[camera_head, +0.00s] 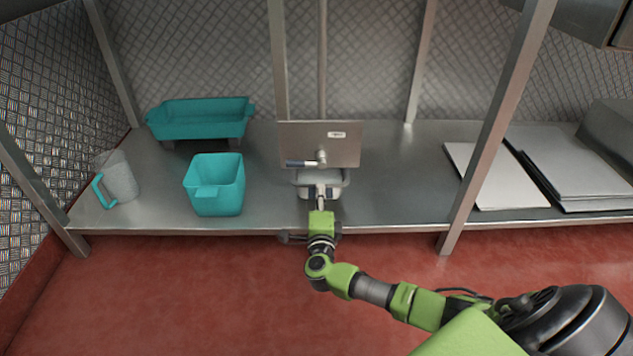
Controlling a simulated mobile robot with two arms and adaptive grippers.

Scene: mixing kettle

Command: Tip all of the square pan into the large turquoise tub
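A square-mouthed turquoise container (215,201), which looks like the square pan, stands upright on the shelf left of centre. No contents can be made out in it. The large turquoise tub (197,129) is long and rectangular and stands behind it, close to the back. My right gripper (321,190) is at the shelf's front edge, to the right of the square pan and apart from it. It is in front of a metal device, and its fingers are too small to read. My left gripper is not in view.
A clear jug with a turquoise handle (103,190) stands at the left. A grey device with an upright metal plate (345,148) is at the centre. Metal posts (497,125) rise from the shelf (405,190). Flat sheets (492,178) lie at the right.

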